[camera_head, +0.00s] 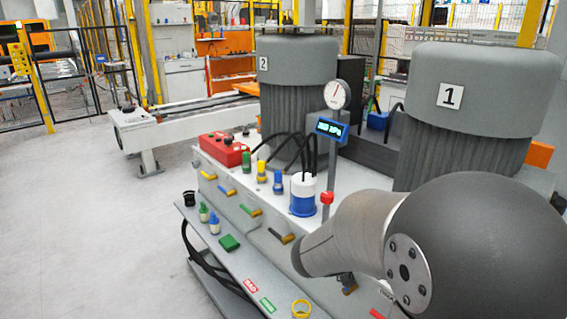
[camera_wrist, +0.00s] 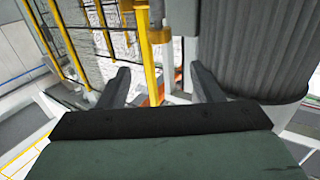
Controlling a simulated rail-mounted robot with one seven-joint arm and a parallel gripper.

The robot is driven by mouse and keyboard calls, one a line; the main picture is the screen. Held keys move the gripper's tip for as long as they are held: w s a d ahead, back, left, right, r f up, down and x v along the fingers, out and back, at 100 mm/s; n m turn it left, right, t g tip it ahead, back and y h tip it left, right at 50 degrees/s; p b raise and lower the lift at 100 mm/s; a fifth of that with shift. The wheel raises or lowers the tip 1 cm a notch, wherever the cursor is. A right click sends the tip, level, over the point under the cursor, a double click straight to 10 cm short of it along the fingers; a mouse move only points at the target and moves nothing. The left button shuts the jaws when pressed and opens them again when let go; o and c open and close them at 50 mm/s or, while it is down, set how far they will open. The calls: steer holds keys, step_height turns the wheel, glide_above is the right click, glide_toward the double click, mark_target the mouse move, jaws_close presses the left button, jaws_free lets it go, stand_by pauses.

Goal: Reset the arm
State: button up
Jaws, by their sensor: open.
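My arm (camera_head: 360,235) reaches in from the lower right of the head view, in front of the machine bench. Its large dark rounded link covers the bench's right end. My gripper does not show clearly in the head view. In the wrist view my gripper (camera_wrist: 158,85) has its two dark fingers spread wide apart, with nothing between them. Behind the fingers are a yellow post (camera_wrist: 148,55) and fencing, with a ribbed grey cylinder close on the right.
Two grey motors, numbered 2 (camera_head: 298,60) and 1 (camera_head: 480,90), stand on the bench. A gauge (camera_head: 336,95), a blue display (camera_head: 331,129), a red box (camera_head: 222,149) and a white-and-blue cylinder (camera_head: 303,194) stand before them. The floor (camera_head: 90,220) at left is clear.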

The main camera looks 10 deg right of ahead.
steer(key=w+a+r+n+t+y+p, duration=0.1)
steer(key=w+a+n+t+y+p, duration=0.1)
steer(key=w+a+n+t+y, duration=0.35)
steer(key=w+a+n+t+y+p, duration=0.2)
steer(key=w+a+n+t, duration=0.1)
steer(key=w+t, duration=0.5)
steer(key=s+a+f+n+g+y+p, duration=0.1)
steer(key=s+a+f+n+y+p, duration=0.1)
steer(key=a+n+y, duration=0.75)
steer(key=s+a+f+n+g+y+p, duration=0.1)
steer(key=s+a+f+g, duration=0.3)
steer(key=s, duration=0.6)
steer(key=s+a+n+g+p, duration=0.1)
steer(key=s+g+p, duration=0.1)
steer(key=s+g, duration=0.6)
step_height(320, 180, down, 24)
steer(key=s+d+b, duration=0.1)
steer(key=s+b, duration=0.1)
steer(key=b, duration=2)
steer(key=shift+s+d+f+m+t+b, duration=0.2)
steer(key=shift+f+m+t+b, duration=0.1)
steer(key=shift+t+b, duration=0.1)
